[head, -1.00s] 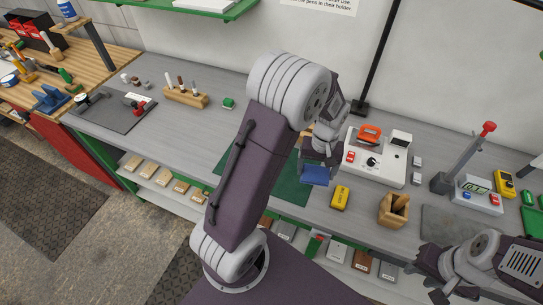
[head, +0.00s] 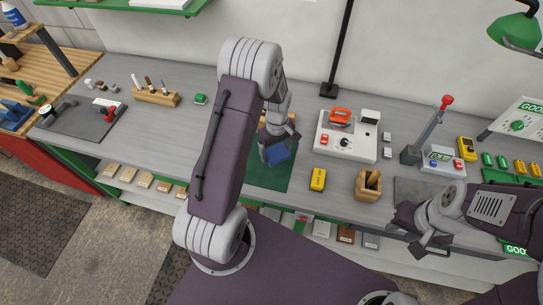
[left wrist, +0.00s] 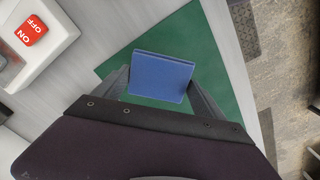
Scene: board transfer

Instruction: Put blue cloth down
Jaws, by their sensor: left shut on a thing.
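The blue cloth (head: 278,155) is a small folded square. My left gripper (head: 272,146) is shut on it, and it also shows between the two fingers in the left wrist view (left wrist: 160,78). The cloth appears over the green mat (head: 266,177) on the grey bench. The mat is partly hidden by my left arm in the head view. It also shows around the cloth in the left wrist view (left wrist: 185,32). I cannot tell whether the cloth touches the mat. My right gripper (head: 420,232) is near the bench's front edge at the right; its finger opening is unclear.
A white device with a red switch (head: 346,136) stands right of the mat. A yellow box (head: 318,179) and a wooden holder (head: 369,185) stand near the front edge. A wooden pen block (head: 156,97) and a small green item (head: 201,99) stand further left.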

